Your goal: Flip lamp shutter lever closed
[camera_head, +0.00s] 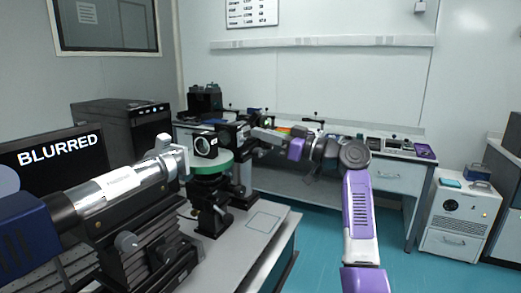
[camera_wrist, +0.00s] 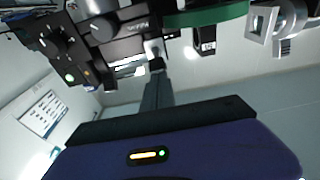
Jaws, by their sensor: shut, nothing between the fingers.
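My gripper (camera_wrist: 156,64) is shut and empty, its dark fingers pointing up in the wrist view. Its tips are close below a black boxy device (camera_wrist: 112,25), which I take for the lamp housing. A small pale part (camera_wrist: 153,47) by the tips may be the shutter lever; I cannot tell whether they touch. In the head view my gripper (camera_head: 254,132) reaches left to the black device (camera_head: 234,136) behind the green round stage (camera_head: 210,163). The lever cannot be made out there, so its position is unclear.
A silver tube (camera_head: 120,185) on a black mount stands at the left, near a screen reading "BLURRED" (camera_head: 48,152). The grey table (camera_head: 240,250) is clear in front. Teal floor lies to the right.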

